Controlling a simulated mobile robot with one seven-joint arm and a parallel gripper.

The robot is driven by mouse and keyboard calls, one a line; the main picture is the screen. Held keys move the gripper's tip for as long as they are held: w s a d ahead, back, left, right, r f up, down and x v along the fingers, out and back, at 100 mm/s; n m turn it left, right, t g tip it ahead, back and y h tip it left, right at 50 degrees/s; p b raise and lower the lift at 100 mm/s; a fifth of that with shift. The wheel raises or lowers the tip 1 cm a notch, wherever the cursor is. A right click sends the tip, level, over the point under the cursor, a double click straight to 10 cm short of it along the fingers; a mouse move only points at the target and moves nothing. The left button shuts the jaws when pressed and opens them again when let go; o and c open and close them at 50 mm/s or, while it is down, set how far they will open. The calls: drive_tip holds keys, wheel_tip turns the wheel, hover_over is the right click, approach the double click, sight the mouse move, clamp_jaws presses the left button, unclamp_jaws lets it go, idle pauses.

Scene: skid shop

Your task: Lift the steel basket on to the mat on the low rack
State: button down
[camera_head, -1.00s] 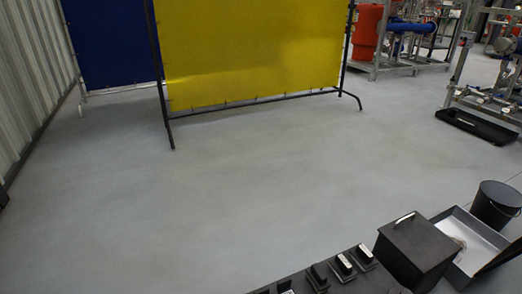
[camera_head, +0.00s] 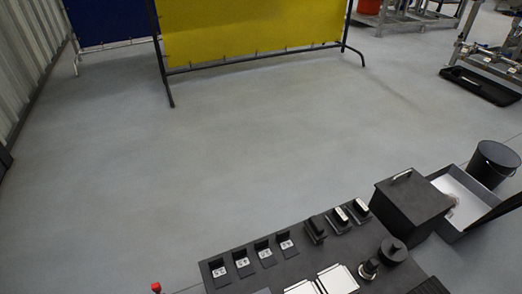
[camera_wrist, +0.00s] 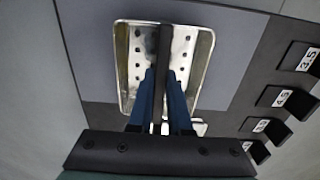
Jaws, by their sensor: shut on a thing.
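The steel basket (camera_wrist: 135,60) is in the wrist view, a shiny tray with rounded corners and rows of holes. A dark bar (camera_wrist: 163,42) runs lengthwise over its middle like a handle. My gripper (camera_wrist: 161,78) has blue fingers close on both sides of this bar and is shut on it. A flat grey-blue area (camera_wrist: 232,70) lies beneath the basket. I cannot tell whether the basket rests on it or hangs above. My gripper and the basket are not clearly seen in the head view. I cannot identify the low rack.
Numbered black holders (camera_wrist: 283,97) stand right of the basket; they also show in the head view (camera_head: 242,263) on a dark bench top (camera_head: 310,262). A black box (camera_head: 410,205), an open tray (camera_head: 465,190) and a bucket (camera_head: 493,163) stand at right. The floor beyond is clear up to a yellow screen (camera_head: 250,25).

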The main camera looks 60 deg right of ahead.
drive_tip(key=shift+f, duration=0.4)
idle(0.4)
drive_tip(key=shift+c, duration=1.4)
unclamp_jaws()
wheel_tip(320, 180, up, 8)
drive_tip(key=p, duration=0.9)
drive_tip(key=shift+r, duration=0.1)
